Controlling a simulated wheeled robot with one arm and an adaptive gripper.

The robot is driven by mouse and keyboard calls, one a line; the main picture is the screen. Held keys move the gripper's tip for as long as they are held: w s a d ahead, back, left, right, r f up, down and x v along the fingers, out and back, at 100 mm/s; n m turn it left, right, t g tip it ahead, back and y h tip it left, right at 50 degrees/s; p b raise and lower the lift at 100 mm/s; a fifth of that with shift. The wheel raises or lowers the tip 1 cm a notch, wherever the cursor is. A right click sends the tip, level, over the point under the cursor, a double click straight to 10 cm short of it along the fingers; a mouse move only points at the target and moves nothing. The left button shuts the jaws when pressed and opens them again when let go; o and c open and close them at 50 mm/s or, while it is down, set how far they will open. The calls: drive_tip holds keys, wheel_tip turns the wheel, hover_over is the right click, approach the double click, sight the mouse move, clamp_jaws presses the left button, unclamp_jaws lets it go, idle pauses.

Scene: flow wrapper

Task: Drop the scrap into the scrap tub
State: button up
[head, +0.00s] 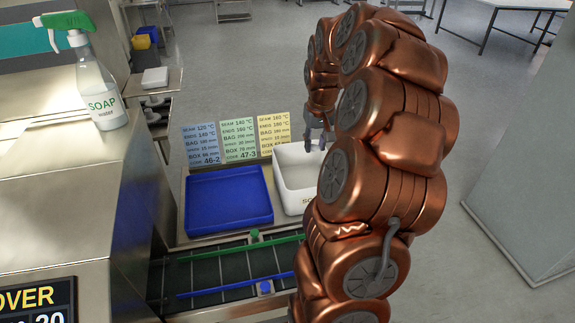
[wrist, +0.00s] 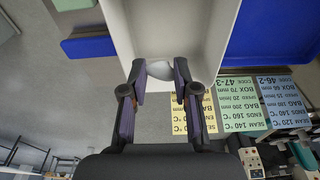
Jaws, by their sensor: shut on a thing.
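The white scrap tub (head: 290,180) stands right of the blue tray, with part of its label showing; my copper arm hides its right side. In the wrist view the tub (wrist: 185,25) opens beyond my fingertips. My gripper (head: 316,142) points down at the tub's back edge in the head view. In the wrist view my gripper (wrist: 160,76) is shut on a pale, whitish scrap (wrist: 160,70) between its fingertips. The scrap's outline is hard to make out against the white tub. I cannot make out the scrap in the head view.
A blue tray (head: 228,232) sits left of the tub. Blue, green and yellow setting cards (head: 238,142) stand behind them. A conveyor with green and blue rails (head: 235,250) runs in front. A soap spray bottle (head: 97,90) stands on the machine at left.

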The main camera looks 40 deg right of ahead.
drive_tip(key=shift+w+f, duration=0.1)
drive_tip(key=shift+w, duration=0.45)
drive_tip(key=shift+s+f, duration=0.1)
drive_tip(key=shift+f, duration=2.8)
drive_tip(key=o, duration=0.7)
drive_tip(key=shift+o, duration=0.2)
wheel_tip(320, 180, up, 12)
drive_tip(key=s, duration=0.1)
drive_tip(key=shift+s+a, duration=0.3)
drive_tip(key=shift+a, duration=0.15)
